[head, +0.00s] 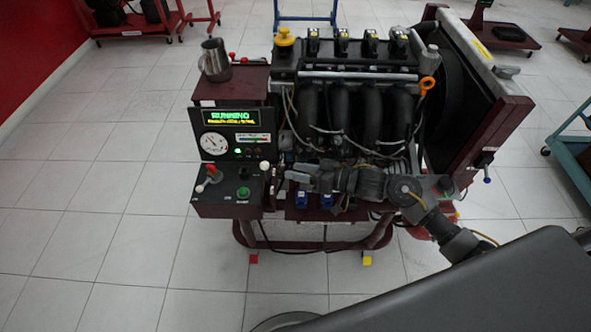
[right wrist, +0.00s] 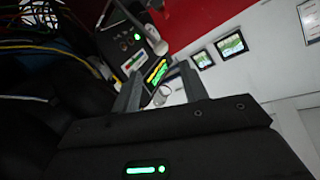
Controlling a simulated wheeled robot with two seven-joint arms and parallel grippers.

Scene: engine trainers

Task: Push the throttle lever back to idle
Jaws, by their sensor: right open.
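My left gripper is out of view.
The gauge panel (head: 237,136) with a lit green display rises behind the box. The engine (head: 345,110) with cables and hoses is behind my right arm, and the radiator (head: 480,100) is at right. The floor at left is clear.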

